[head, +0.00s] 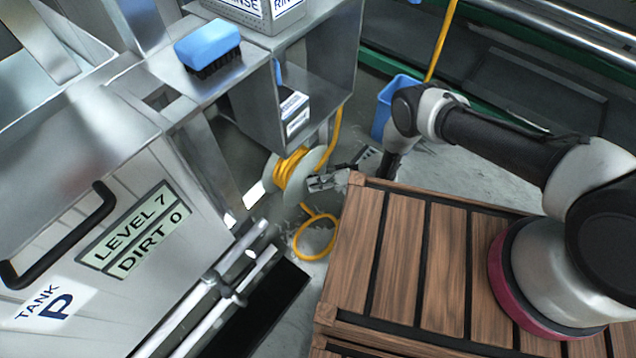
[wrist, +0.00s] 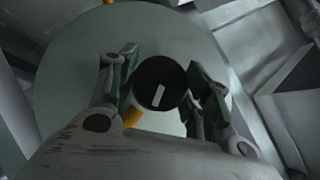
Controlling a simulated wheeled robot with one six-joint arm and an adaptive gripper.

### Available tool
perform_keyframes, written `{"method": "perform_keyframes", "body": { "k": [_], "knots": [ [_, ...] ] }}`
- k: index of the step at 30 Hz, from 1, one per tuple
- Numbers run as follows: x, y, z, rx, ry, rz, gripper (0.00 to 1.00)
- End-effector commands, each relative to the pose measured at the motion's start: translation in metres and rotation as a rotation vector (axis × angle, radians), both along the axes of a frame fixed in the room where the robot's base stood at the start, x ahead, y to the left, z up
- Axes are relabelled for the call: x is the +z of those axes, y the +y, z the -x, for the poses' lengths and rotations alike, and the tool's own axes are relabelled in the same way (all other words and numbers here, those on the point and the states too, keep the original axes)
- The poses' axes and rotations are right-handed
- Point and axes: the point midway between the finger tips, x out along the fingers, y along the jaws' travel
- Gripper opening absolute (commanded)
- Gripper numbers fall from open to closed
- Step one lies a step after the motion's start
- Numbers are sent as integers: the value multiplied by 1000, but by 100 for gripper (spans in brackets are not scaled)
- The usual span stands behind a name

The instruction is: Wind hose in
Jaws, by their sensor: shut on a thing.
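A yellow hose (head: 290,168) is wound on a reel with a pale round disc side (head: 318,165), low beside the metal stand. A loose loop of the hose (head: 316,236) lies on the floor below the reel. My gripper (head: 318,182) is at the reel's face, shut on a dark round knob. In the wrist view the knob (wrist: 160,84), with a white mark on its end, sits between the fingers of my gripper (wrist: 162,88). The grey reel disc (wrist: 70,70) fills the background there, and a bit of yellow (wrist: 131,116) shows below the knob.
A wooden slatted platform (head: 400,250) is at the front right. The tank (head: 110,240) with level and dirt signs stands at left, with metal pipes (head: 225,285) beside it. A blue brush (head: 208,48) lies on a metal ledge. A blue bin (head: 385,105) stands behind my arm.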

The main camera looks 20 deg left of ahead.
Motion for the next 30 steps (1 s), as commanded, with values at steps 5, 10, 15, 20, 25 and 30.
{"method": "perform_keyframes", "body": {
  "k": [5,10,15,20,25,30],
  "knots": [
    [0,0,2,6,79,-36,25],
    [0,1,2,5,125,-54,25],
    [0,1,2,6,143,-62,25],
    [1,1,2,7,147,-63,25],
    [1,1,2,7,146,-64,25],
    [1,1,2,6,145,-64,69]
  ]
}}
